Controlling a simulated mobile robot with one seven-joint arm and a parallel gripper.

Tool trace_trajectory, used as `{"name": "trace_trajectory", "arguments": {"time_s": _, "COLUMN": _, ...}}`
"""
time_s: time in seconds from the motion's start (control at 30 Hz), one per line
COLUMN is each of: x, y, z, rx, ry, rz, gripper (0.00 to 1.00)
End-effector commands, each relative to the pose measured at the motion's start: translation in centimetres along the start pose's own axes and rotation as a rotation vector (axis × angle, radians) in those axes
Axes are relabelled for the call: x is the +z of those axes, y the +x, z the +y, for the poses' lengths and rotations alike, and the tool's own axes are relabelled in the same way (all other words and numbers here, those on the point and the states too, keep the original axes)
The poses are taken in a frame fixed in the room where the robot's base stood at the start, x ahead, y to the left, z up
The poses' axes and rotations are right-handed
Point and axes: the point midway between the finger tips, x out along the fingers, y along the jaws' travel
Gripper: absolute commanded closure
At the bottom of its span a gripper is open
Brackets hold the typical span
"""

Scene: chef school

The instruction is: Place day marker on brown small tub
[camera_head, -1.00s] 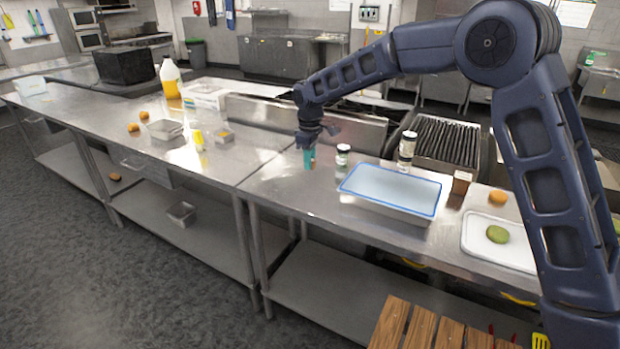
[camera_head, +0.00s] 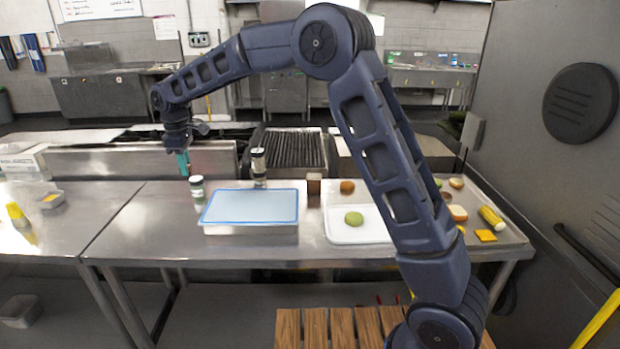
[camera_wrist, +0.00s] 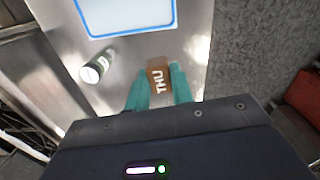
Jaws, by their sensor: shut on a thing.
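The day marker (camera_wrist: 158,78) is a small orange-brown block with white "THU" lettering, seen in the wrist view. My gripper (camera_head: 183,164) has teal fingers shut on it, one on each side. In the head view the marker is mostly hidden by the fingers, above the back left of the steel table. A small brown box-like container (camera_head: 314,184), which looks like the brown small tub, stands at the table's back, right of my gripper and behind the blue-rimmed tray. Its top is too small to make out.
A white-lidded jar (camera_head: 197,188) stands near my gripper; stacked jars (camera_head: 259,168) stand farther right. The blue-rimmed tray (camera_head: 250,228) lies before them. A white board (camera_head: 340,228) carries a green round item (camera_head: 354,218). A brown round item (camera_head: 347,187) is beside the brown container.

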Motion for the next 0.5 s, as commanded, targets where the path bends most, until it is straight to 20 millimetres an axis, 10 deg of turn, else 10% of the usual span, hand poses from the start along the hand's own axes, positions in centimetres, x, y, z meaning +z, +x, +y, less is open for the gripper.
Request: {"name": "trace_trajectory", "arguments": {"time_s": 0.5, "x": 17.0, "y": -2.7, "z": 11.9, "rx": 0.001, "ry": 0.052, "rz": 0.003, "gripper": 0.99}}
